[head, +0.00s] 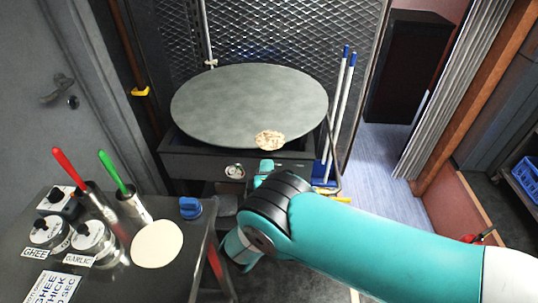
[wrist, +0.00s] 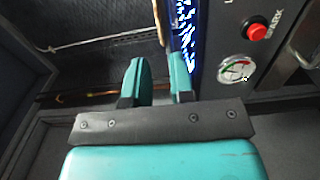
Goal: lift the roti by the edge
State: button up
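The roti (head: 270,140), a small pale browned disc, lies flat at the front edge of the large round dark griddle (head: 230,100) in the head view. My gripper (wrist: 159,68) shows in the wrist view as two teal fingers with a gap between them and nothing in it. In the head view my teal arm comes in from the lower right and ends below the griddle's front.
The dark side table (head: 120,285) at left holds a plain cream disc (head: 157,244), labelled jars and red- and green-handled tools. Blue-tipped poles (head: 342,110) stand right of the griddle. A panel with a red button (wrist: 257,32) and gauge (wrist: 236,69) is beside my fingers.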

aim_at(270, 145)
jog(key=w+b, duration=0.1)
jog(key=w, duration=0.1)
jog(key=w+b, duration=0.1)
jog(key=w, duration=0.1)
jog(key=w+b, duration=0.2)
jog(key=w, duration=0.1)
jog(key=shift+d+f, duration=0.15)
jog(key=shift+f, duration=0.15)
jog(key=shift+w+r, duration=0.15)
jog(key=shift+w, duration=0.3)
jog(key=shift+w+r, duration=0.1)
jog(key=shift+c, duration=0.2)
grip_shut()
jog(key=shift+r+p, duration=0.65)
jog(key=shift+r, duration=0.7)
jog(key=shift+f, duration=0.1)
